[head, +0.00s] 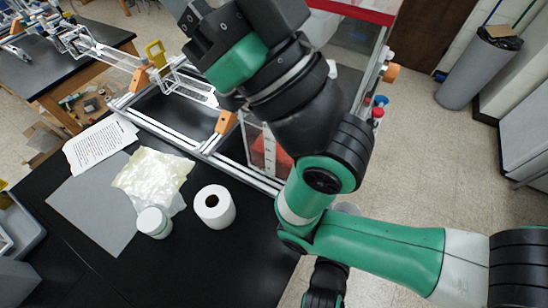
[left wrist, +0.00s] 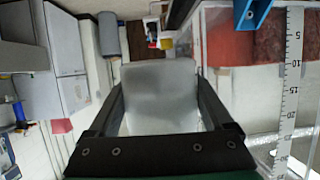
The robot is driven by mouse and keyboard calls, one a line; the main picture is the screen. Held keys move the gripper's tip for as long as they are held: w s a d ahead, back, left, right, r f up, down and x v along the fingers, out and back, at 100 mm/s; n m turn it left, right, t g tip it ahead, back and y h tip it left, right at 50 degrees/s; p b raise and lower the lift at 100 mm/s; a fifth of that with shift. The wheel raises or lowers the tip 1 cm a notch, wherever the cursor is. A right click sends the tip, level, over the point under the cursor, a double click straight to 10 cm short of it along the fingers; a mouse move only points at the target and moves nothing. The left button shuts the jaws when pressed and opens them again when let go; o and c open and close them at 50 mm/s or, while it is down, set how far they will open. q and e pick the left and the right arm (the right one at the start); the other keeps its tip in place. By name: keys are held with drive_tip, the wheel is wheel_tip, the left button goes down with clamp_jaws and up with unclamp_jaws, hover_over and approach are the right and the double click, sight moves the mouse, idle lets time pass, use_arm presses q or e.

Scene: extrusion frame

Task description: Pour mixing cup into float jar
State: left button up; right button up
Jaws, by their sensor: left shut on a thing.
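My left gripper (head: 197,34) is high at the top of the head view, above the extrusion frame. In the left wrist view it is shut on a translucent, frosted cup (left wrist: 160,92), which sits between the two dark fingers. Its contents cannot be made out. I cannot tell which thing is the float jar. My right gripper is not in view.
A white ruler scale (left wrist: 290,80) and a blue part (left wrist: 250,14) are close right of the cup. The black bench holds a white lidded jar (head: 153,222), a white roll (head: 226,212), a crumpled sheet (head: 150,175) and a printed page (head: 98,144). Metal rails (head: 225,160) cross the middle.

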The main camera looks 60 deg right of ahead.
use_arm(q)
drive_tip(key=w+a+r+n+t+y+p, duration=0.2)
drive_tip(key=w+a+r+n+t+p, duration=0.2)
drive_tip(key=w+a, duration=0.85)
drive_tip(key=w+a+r+n+t+y+p, duration=0.1)
drive_tip(key=w+a+r+n+t+p, duration=0.3)
drive_tip(key=w+a, duration=0.85)
drive_tip(key=w+a+r+n+t+y+p, duration=0.1)
drive_tip(key=a+r+n+t+y+p, duration=0.15)
drive_tip(key=a, duration=0.85)
drive_tip(key=a+r+n+t+y+p, duration=0.1)
drive_tip(key=a+r+n+y+p, duration=0.2)
drive_tip(key=a, duration=0.8)
drive_tip(key=s+a+r+n+y+p, duration=0.1)
drive_tip(key=s+a+n+y+p, duration=0.1)
drive_tip(key=a, duration=0.8)
drive_tip(key=s+a+r+n+y+p, duration=0.1)
drive_tip(key=s+a+n+y+p, duration=0.2)
drive_tip(key=s+a, duration=0.4)
drive_tip(key=s+a+r+n+y+p, duration=0.1)
drive_tip(key=s+a+n+y+p, duration=0.2)
drive_tip(key=a, duration=0.9)
drive_tip(key=shift+s+a+r+g+y+p, duration=0.45)
drive_tip(key=shift+s+y, duration=0.35)
drive_tip(key=shift+y, duration=0.45)
drive_tip(key=shift+d+f, duration=0.15)
drive_tip(key=shift+d, duration=0.05)
